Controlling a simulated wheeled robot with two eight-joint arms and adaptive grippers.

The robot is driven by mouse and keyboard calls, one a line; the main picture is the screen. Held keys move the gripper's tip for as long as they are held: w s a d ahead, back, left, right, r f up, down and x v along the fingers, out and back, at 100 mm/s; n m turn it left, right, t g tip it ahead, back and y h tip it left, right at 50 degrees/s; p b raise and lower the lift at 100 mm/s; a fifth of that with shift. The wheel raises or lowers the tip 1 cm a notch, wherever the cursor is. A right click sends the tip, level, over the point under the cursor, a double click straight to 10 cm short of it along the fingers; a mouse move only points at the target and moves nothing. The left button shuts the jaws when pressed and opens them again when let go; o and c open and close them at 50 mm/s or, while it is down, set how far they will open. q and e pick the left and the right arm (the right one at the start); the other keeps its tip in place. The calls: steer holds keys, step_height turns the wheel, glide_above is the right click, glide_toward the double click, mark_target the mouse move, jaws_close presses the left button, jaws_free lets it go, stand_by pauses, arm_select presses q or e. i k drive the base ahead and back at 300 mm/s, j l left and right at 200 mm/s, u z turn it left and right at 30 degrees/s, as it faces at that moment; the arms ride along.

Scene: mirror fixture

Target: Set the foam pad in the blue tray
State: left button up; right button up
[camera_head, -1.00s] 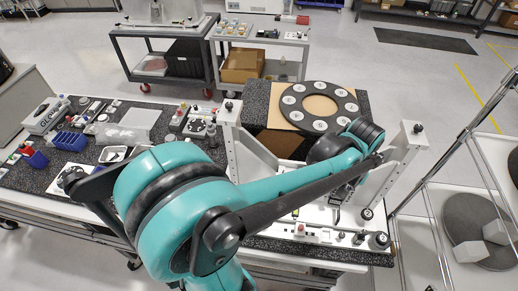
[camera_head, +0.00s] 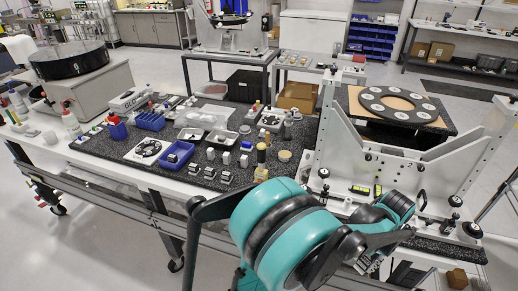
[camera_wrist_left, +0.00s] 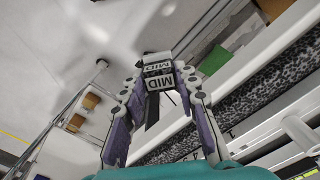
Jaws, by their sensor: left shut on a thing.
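The blue tray (camera_head: 187,146) lies on the dark speckled mat, left of the middle in the head view, with a small block in it. My left gripper (camera_head: 368,262) is low in the head view, to the right of the tray and well apart from it, at the table's front side. In the left wrist view the fingers of my left gripper (camera_wrist_left: 160,92) are shut on a small dark block with white "MID" labels (camera_wrist_left: 158,72). I cannot tell whether this block is the foam pad. My right gripper is not in view.
Several small labelled blocks (camera_head: 226,177) stand right of the tray. Metal trays (camera_head: 220,138), a blue bin (camera_head: 149,122) and bottles stand behind it. A white fixture frame (camera_head: 333,130) rises at the right, beside a black ring (camera_head: 398,105).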

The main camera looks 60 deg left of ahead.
mark_target(182, 154)
steer(key=k+j, duration=0.2)
steer(key=j, duration=0.2)
steer(key=k+j, duration=0.2)
steer(key=j, duration=0.15)
steer(key=k+j, duration=0.2)
steer(key=j, duration=0.2)
steer(key=k+j+u, duration=0.1)
steer(key=j, duration=0.3)
steer(key=k+j, duration=0.5)
steer(key=j, duration=0.3)
